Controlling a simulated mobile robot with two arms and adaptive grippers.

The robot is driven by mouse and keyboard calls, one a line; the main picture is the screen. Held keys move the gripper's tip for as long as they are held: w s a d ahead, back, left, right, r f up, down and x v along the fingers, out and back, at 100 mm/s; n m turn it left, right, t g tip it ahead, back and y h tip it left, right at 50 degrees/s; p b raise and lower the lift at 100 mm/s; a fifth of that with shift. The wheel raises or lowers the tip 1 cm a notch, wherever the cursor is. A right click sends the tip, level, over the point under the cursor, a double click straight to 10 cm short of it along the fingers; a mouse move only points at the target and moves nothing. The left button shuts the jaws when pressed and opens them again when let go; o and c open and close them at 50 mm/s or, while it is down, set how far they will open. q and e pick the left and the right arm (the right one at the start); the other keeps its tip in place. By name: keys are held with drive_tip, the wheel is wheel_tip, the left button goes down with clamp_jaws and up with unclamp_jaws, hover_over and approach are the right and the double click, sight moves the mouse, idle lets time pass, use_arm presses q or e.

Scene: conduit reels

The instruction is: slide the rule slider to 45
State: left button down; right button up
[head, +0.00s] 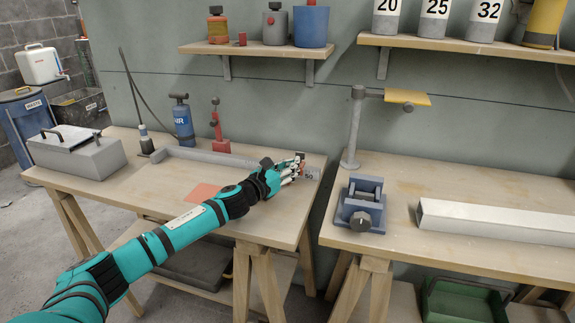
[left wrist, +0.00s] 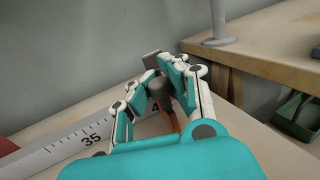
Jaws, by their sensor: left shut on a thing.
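The grey rule (left wrist: 62,153) lies along the bench in the left wrist view, its printed 35 readable. A figure 4 shows beside my fingers, the rest of that number hidden. The rule's end, marked 50 (head: 311,174), shows in the head view at the bench's right end. My left gripper (head: 291,168) is over the rule near that end. In the left wrist view my left gripper (left wrist: 160,76) is shut on the slider (left wrist: 158,89), a dark upright grip with an orange part below. My fingers hide much of the slider, so its exact reading is not visible. My right gripper is out of view.
An orange sheet (head: 204,193) lies on the left bench (head: 130,185). Across a gap, the right bench (head: 400,235) holds a blue clamp block (head: 361,207).

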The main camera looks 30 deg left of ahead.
use_arm(q)
drive_tip(key=c, duration=1.8)
unclamp_jaws()
drive_tip(key=shift+s+d+f, duration=0.2)
drive_tip(key=shift+d+f, duration=0.05)
drive_tip(key=shift+f, duration=0.2)
drive_tip(key=o, duration=0.5)
drive_tip(key=shift+s+a+r, duration=0.1)
drive_tip(key=shift+s+r, duration=0.15)
drive_tip(key=shift+r, duration=0.1)
drive_tip(key=shift+c, duration=0.2)
drive_tip(key=shift+o, duration=0.8)
drive_tip(key=shift+w, duration=0.15)
drive_tip(key=s, duration=0.3)
drive_tip(key=s+a, duration=0.1)
drive_tip(key=s, duration=0.6)
drive_tip(key=shift+s+a+f, duration=0.1)
drive_tip(key=shift+s+a, duration=0.05)
drive_tip(key=shift+a, duration=0.2)
drive_tip(key=shift+s+a, duration=0.15)
drive_tip(key=shift+s, duration=0.65)
